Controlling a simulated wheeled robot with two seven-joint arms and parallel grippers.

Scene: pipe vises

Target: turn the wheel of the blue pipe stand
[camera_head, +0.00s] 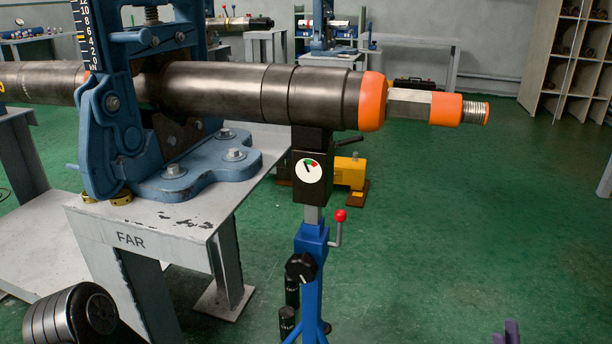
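The blue pipe stand (311,270) stands upright on the floor in the middle, under the long dark pipe (225,92). A black knob-like wheel (300,267) sits on its post, facing me. Above the post are a black block with a round dial (313,171) and a small crank with a red knob (340,215). The purple tips of my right gripper (507,334) just show at the bottom right edge, well apart from the stand; their opening cannot be made out. My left gripper is out of view; a dark link of my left arm shows at bottom left.
A blue vise (125,150) on a grey table marked FAR (150,240) clamps the pipe left of the stand. The pipe's orange end (373,101) reaches right over the floor. A yellow device (350,172) stands behind the stand. The green floor at right is clear.

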